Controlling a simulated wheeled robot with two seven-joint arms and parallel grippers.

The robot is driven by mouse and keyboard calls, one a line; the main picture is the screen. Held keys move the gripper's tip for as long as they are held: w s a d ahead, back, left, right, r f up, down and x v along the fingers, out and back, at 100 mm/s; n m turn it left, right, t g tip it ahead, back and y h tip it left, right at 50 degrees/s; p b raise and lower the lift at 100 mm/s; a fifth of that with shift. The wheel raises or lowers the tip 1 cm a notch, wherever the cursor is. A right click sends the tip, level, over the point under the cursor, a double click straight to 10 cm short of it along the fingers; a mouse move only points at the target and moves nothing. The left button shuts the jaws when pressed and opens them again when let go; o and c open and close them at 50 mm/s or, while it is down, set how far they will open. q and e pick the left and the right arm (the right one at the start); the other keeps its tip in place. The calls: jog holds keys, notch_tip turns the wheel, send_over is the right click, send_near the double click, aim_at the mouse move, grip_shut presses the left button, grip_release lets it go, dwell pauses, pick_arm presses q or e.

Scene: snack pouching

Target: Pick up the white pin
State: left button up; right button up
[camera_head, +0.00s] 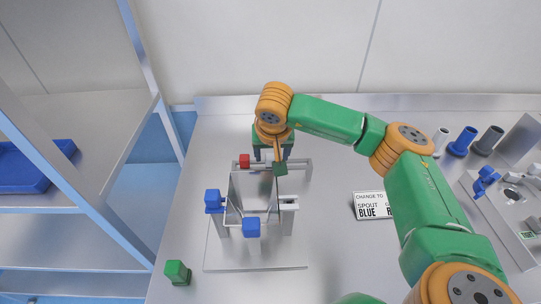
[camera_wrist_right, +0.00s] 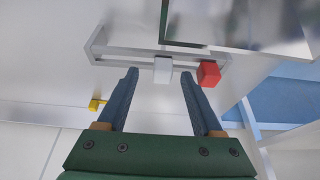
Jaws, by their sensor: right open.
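The white pin (camera_wrist_right: 162,70) is a small pale block on the grey rail of the fixture, beside the red block (camera_wrist_right: 208,75), in the right wrist view. My right gripper (camera_wrist_right: 158,76) is open, with its two blue fingers apart on either side of the pin's line. The pin appears between the fingertips; whether they touch it I cannot tell. In the head view my right gripper (camera_head: 271,154) is at the back rail of the fixture, right of the red block (camera_head: 244,161), and largely hides the pin. My left gripper is not in view.
The clear-based fixture (camera_head: 222,258) carries blue blocks (camera_head: 251,227) at its front and left. A green block (camera_head: 178,272) lies front left. A label card (camera_head: 370,198) lies right. Cylinders (camera_head: 461,142) and a machine (camera_head: 508,215) stand far right. A shelf with a blue tray (camera_head: 22,168) is left.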

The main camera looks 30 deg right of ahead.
aim_at(270, 159)
jog(key=shift+w+f, duration=0.45)
jog(key=shift+w, duration=0.05)
jog(key=shift+s+r, duration=0.15)
jog(key=shift+s, duration=0.05)
grip_shut()
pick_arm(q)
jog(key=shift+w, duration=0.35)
pick_arm(e)
jog(key=shift+w, duration=0.1)
pick_arm(q)
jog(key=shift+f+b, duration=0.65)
jog(key=shift+b, duration=0.05)
pick_arm(e)
notch_tip(270, 159, up, 10)
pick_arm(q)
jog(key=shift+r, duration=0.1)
pick_arm(e)
jog(key=shift+a, duration=0.1)
